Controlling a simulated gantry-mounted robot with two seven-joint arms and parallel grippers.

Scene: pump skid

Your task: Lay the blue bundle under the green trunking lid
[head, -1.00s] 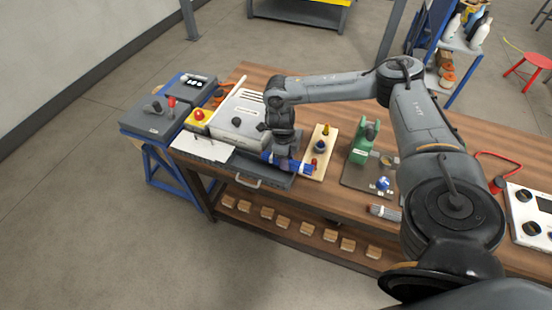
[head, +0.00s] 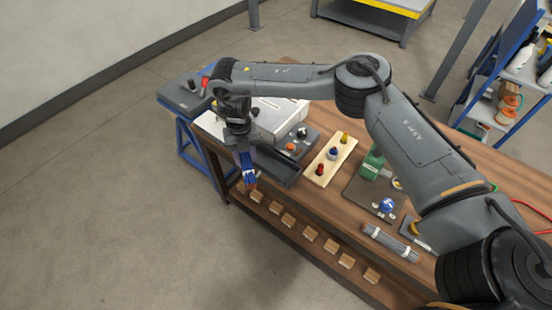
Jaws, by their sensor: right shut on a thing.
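My right gripper (head: 241,152) is shut on the blue bundle (head: 247,172), a short dark-blue bunch with an orange or red tip. The bundle hangs tilted downward, in the picture over the front left edge of the bench. The gripper hides its upper part. My left gripper is not in view.
Wooden blocks line the lower shelf. Floor is clear at front left.

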